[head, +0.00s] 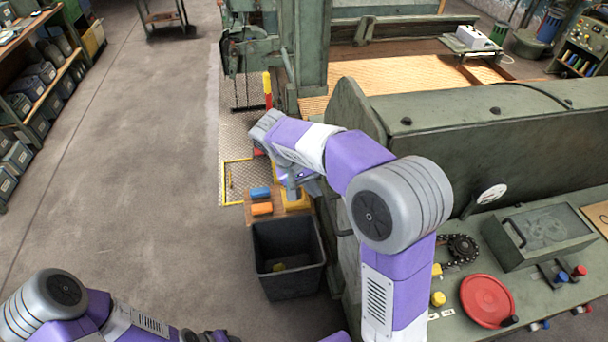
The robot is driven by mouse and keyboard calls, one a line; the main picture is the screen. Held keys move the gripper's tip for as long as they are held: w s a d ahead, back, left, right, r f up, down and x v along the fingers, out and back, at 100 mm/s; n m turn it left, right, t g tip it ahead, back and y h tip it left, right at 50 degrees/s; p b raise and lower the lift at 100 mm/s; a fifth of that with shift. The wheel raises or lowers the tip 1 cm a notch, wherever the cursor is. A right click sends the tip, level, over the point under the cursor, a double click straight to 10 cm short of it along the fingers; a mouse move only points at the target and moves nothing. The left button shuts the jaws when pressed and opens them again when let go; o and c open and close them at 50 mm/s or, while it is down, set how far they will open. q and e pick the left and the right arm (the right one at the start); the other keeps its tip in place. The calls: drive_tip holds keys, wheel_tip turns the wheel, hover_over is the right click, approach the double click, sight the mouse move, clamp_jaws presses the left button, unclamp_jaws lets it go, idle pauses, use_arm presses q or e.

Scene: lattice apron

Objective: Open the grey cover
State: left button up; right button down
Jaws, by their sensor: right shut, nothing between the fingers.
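A grey-green box-like cover (545,228) with a clear window in its top and a dark handle on its left side sits on the bench at the right. It looks closed. My right gripper (291,190) is shut and empty, left of the bench, above a small wooden stand; my own forearm partly hides it. It is well apart from the cover. My left arm comes in at the lower left, and only a dark end part of its gripper (212,337) shows at the bottom edge; its fingers cannot be made out.
A red round disc (487,300), a yellow knob (438,299) and a chain with a sprocket (461,248) lie near the cover. A black bin (287,262) stands beside the bench. Floor at left is clear.

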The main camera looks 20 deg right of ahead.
use_arm(q)
drive_tip(key=shift+r, duration=0.4)
use_arm(e)
drive_tip(key=shift+s+d+r, duration=0.2)
drive_tip(key=shift+d, duration=0.7)
drive_tip(key=shift+s+d+r, duration=0.15)
drive_tip(key=shift+s+d, duration=0.05)
drive_tip(key=shift+d, duration=0.7)
